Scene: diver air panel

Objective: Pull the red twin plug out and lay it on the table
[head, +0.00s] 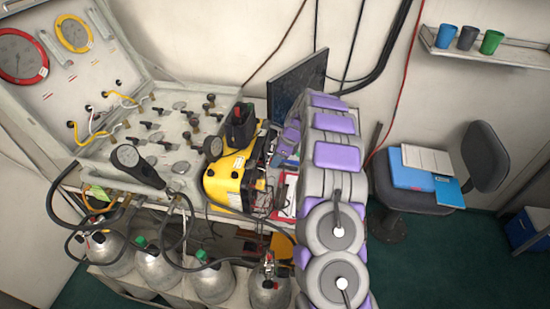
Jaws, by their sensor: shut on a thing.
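My gripper (277,157) is at the right side of the yellow box (229,180), left of my grey and purple arm. The arm hides much of it, and its fingers are small and dark here. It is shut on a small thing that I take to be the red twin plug. I cannot make out the plug's outline, or whether it is still in a socket. The yellow box has a black top part and a round dark gauge, and stands at the right end of the grey valve panel (165,140). Little of the table shows around it.
Red-edged papers (285,196) lie right of the box. A dark screen (297,84) stands behind my arm. Several gas cylinders (156,268) with hoses stand below at the front. A chair (405,200) with folders is to the right, under a shelf with cups (467,38).

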